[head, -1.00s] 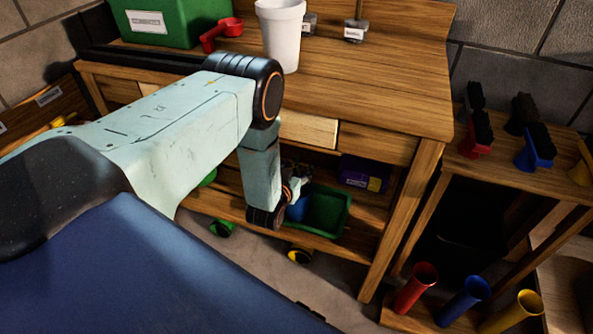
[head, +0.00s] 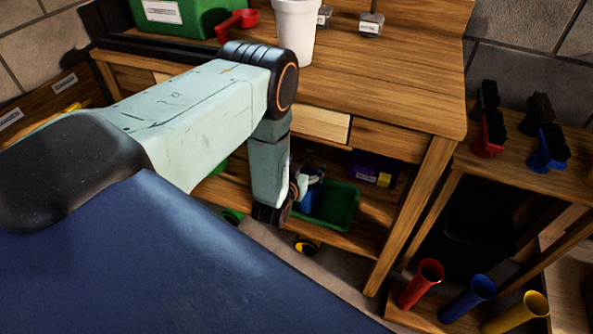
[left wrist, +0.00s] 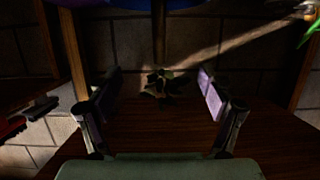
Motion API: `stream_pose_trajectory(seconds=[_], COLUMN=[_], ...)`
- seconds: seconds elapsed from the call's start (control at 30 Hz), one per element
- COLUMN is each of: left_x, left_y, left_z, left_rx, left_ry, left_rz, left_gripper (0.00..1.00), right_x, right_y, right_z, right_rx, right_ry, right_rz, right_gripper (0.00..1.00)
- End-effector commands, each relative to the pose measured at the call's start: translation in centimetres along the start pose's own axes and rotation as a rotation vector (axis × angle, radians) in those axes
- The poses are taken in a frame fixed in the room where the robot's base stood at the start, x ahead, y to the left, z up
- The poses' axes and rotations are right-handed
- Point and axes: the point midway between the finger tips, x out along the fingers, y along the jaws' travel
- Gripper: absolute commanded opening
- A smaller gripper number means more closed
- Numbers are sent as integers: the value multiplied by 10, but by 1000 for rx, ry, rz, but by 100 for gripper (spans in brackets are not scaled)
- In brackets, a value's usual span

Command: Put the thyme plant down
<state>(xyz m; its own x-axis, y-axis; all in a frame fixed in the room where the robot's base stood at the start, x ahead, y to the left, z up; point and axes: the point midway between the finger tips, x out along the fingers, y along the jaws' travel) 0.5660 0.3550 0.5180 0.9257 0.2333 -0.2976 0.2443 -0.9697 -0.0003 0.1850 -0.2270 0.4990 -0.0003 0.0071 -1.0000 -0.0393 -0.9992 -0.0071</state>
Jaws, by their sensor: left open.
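A small dark leafy plant (left wrist: 159,84), which looks like the thyme plant, stands on dark wood in the left wrist view. Its lower part is too dark to make out. My left gripper (left wrist: 158,76) is open, with one finger on each side of the plant and a visible gap on both sides. In the head view my left gripper (head: 306,184) is low by the shelf under the workbench, partly hidden by my own arm. My right gripper is not in view.
On the lower shelf, a green bin (head: 340,207) and a purple box (head: 372,172) are close to my left gripper. The workbench top (head: 395,85) is above, with a white cup (head: 294,35). Red (head: 421,284), blue (head: 467,299) and yellow (head: 518,316) tubes stand at lower right.

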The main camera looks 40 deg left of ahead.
Motion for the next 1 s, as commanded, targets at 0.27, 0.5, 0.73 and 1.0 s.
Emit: stream_pose_trajectory(seconds=[0.27,0.5,0.73,1.0], left_x=[-61,-94,-102,-101], left_y=[0,0,0,0], left_z=[-4,-2,-1,-1], left_rx=[1,0,0,0], left_ry=[-3,0,2,2], left_rz=[1,1,0,0], left_gripper=[80,80,80,80], right_x=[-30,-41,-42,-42], right_y=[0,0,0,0], right_z=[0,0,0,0], right_rx=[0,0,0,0], right_ry=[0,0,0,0], right_rz=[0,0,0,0], right_gripper=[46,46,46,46])
